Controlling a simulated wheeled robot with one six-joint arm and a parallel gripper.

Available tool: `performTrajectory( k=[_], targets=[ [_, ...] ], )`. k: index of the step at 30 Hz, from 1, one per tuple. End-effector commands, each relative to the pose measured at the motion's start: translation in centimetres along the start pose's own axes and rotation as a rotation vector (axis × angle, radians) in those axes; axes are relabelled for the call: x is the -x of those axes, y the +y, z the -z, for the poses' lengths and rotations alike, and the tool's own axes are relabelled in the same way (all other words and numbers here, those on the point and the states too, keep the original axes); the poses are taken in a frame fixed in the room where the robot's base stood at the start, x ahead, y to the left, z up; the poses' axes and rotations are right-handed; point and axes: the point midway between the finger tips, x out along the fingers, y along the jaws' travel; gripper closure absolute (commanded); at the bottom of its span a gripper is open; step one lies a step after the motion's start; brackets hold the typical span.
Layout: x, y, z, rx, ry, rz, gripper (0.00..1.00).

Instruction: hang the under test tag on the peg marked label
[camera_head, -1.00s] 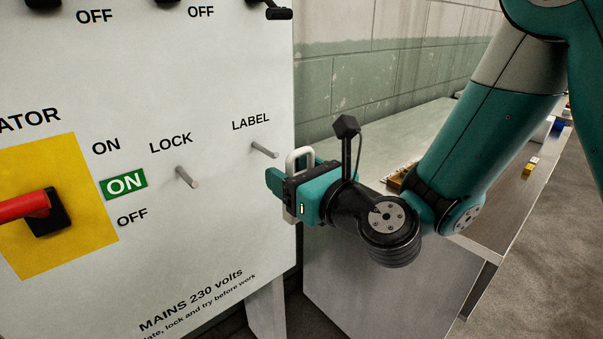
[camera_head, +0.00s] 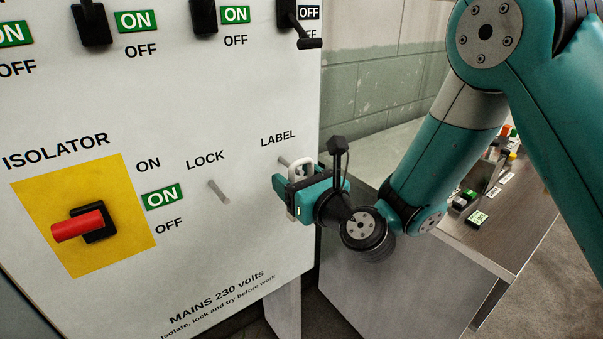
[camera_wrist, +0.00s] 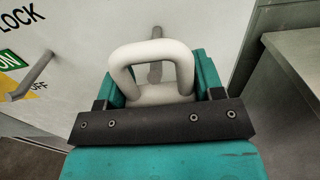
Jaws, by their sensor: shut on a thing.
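The under test tag shows as a thick white loop (camera_head: 300,166) held upright in my gripper (camera_head: 293,187), at the panel's right edge. In the wrist view the loop (camera_wrist: 124,66) stands above the jaws, its white lower part between the two teal fingers. The peg marked label (camera_head: 283,161) sticks out of the panel just beside the loop. In the wrist view this grey peg (camera_wrist: 156,32) shows above the loop's top bar, and a grey piece shows through its opening. I cannot tell whether the peg passes through. The tag's face and wording are hidden.
The lock peg (camera_head: 218,192) is bare, left of my gripper. The isolator's red handle (camera_head: 78,226) sits on a yellow plate farther left. Black switches (camera_head: 204,17) line the panel top. A bench (camera_head: 520,219) with small items stands at right.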

Motion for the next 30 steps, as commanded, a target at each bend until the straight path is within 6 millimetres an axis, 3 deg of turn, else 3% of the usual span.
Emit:
performTrajectory(
  k=[17,30],
  targets=[
    [-2.8,0.0,-0.2,0.001,-0.002,-0.001,0.68],
    [-4.0,0.1,2.2,0.011,0.007,-0.001,0.68]
  ],
)
